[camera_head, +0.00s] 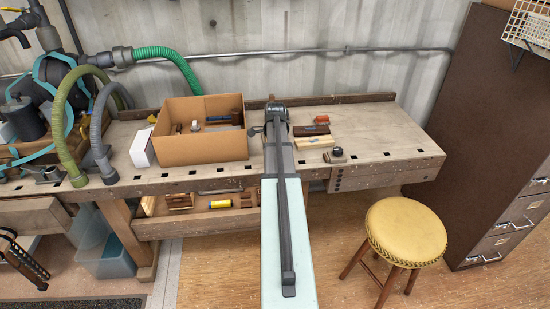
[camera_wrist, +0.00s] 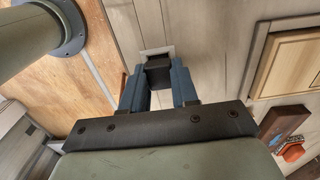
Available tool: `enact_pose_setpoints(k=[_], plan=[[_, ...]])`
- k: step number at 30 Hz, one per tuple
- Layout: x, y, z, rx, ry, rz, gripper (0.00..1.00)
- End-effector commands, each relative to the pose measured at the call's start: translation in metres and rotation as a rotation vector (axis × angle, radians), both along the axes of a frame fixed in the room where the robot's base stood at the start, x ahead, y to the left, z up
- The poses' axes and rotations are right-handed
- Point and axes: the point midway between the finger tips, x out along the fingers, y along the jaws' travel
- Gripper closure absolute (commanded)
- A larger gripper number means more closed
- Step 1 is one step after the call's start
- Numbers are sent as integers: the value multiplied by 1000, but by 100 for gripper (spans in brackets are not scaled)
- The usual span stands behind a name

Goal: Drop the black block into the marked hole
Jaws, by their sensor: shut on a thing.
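In the wrist view, the black block (camera_wrist: 158,76) sits between the two blue fingers of my gripper (camera_wrist: 160,80), which is shut on it. A pale marking (camera_wrist: 170,51) lies on the bench top just beyond the block, partly covered by it. A dark patch (camera_wrist: 152,34) shows at this marking; I cannot tell whether it is the hole's opening. I cannot tell the block's height above the bench. In the head view, my arm reaches to the back of the workbench (camera_head: 375,125), and it hides the block and the marked hole.
A cardboard box (camera_head: 205,148) with tools stands left of my arm. Wooden blocks (camera_head: 313,142) and a small dark-knobbed tool (camera_head: 336,155) lie to the right. The bench's right end is clear. A yellow stool (camera_head: 407,230) stands in front.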

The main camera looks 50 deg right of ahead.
Motion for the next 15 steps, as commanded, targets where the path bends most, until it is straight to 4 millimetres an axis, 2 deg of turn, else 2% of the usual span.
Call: enact_pose_setpoints(k=[1, 2, 3, 10, 15], plan=[[0, 0, 0, 0, 0, 0, 98], [0, 0, 0, 0, 0, 0, 68], [0, 0, 0, 0, 0, 0, 64], [0, 0, 0, 0, 0, 0, 42], [0, 0, 0, 0, 0, 0, 41]])
